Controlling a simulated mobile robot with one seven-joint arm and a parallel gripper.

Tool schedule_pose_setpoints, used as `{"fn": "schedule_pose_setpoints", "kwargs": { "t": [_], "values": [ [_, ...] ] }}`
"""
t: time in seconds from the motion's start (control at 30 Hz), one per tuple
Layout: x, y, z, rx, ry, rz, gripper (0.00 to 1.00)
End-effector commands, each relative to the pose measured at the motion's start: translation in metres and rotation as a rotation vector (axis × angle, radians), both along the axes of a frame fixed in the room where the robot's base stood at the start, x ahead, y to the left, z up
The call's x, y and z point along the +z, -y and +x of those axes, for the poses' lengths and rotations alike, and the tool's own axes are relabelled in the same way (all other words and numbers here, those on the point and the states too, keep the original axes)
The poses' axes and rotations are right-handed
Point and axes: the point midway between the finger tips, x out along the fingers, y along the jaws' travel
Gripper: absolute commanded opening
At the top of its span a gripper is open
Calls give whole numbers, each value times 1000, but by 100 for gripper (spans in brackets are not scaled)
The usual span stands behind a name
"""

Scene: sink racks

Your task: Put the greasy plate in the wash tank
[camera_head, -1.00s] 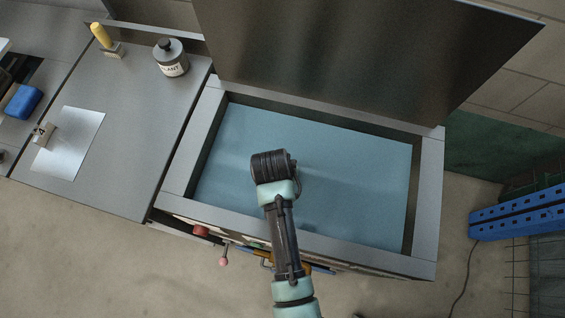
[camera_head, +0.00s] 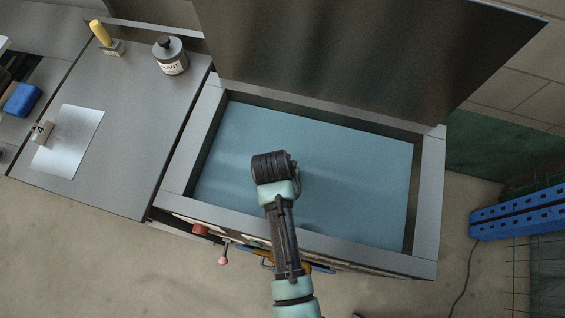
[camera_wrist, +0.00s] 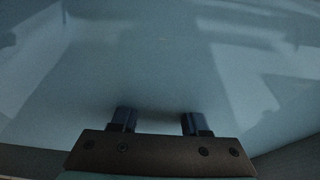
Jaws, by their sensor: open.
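The wash tank (camera_head: 434,190) is a rectangular metal-rimmed basin filled with flat blue-grey water (camera_head: 350,170). My arm reaches over its front rim, and the wrist is above the middle of the water. In the wrist view my gripper (camera_wrist: 158,122) is open, its two dark fingers apart with nothing between them, facing the pale water surface (camera_wrist: 150,70). In the head view the fingers are hidden under the wrist. I cannot make out a greasy plate in either view; the water surface shows only reflections and shading.
A metal counter (camera_head: 125,120) at left holds a labelled bottle (camera_head: 171,58), a yellow-handled brush (camera_head: 101,34) and a shiny metal sheet (camera_head: 75,140). A blue block (camera_head: 22,100) lies farther left. A raised metal panel (camera_head: 350,50) stands behind the tank. Blue perforated beams (camera_head: 520,212) are at right.

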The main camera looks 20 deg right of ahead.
Motion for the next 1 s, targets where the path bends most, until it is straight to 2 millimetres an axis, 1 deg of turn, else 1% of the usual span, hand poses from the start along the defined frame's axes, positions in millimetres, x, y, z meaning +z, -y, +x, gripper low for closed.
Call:
{"fn": "schedule_pose_setpoints", "kwargs": {
  "t": [0.13, 0.27, 0.37, 0.6, 0.7, 0.83, 1.0],
  "values": [
    [4, 0, 0, 0, 0, 0, 45],
    [18, -1, -2, 0, 2, 0, 45],
    [35, -4, -6, 0, 3, -1, 45],
    [83, -13, -17, 2, 4, -1, 45],
    [99, -16, -22, 2, 3, 0, 45],
    [115, -19, -26, 1, 1, 0, 45],
    [123, -20, -29, 0, -1, 1, 45]
  ]
}}
